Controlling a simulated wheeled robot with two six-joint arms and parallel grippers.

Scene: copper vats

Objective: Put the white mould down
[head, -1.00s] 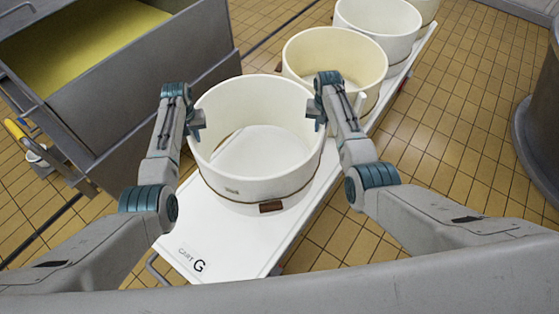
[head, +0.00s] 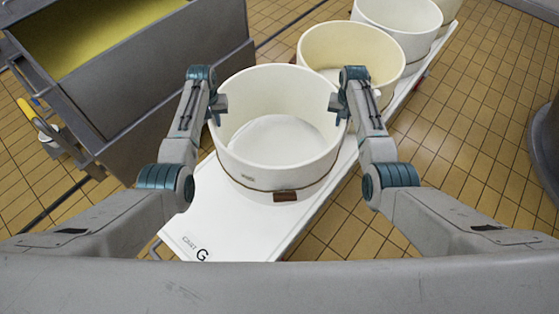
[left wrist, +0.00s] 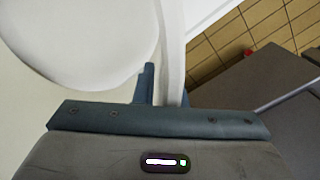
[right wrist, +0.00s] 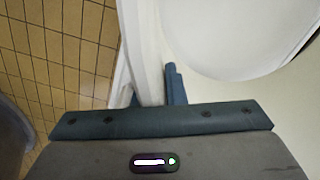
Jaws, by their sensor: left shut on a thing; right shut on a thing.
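The white mould (head: 275,165), a large round tub with a dark band and a brown tag low on its front, is over the near end of the white cart (head: 222,215) marked G. It looks upright; I cannot tell whether its base touches the cart. My left gripper (head: 218,108) is shut on the left rim, and my right gripper (head: 337,104) is shut on the right rim. The mould's wall shows between the fingers in the left wrist view (left wrist: 172,50) and the right wrist view (right wrist: 150,60).
A cream mould (head: 385,85) stands close behind on the same cart, with white moulds (head: 410,35) beyond it. A grey vat (head: 165,75) with yellow contents stands at the left. A dark rounded vessel (head: 545,140) is at the right edge. Bare cart surface shows at the near end.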

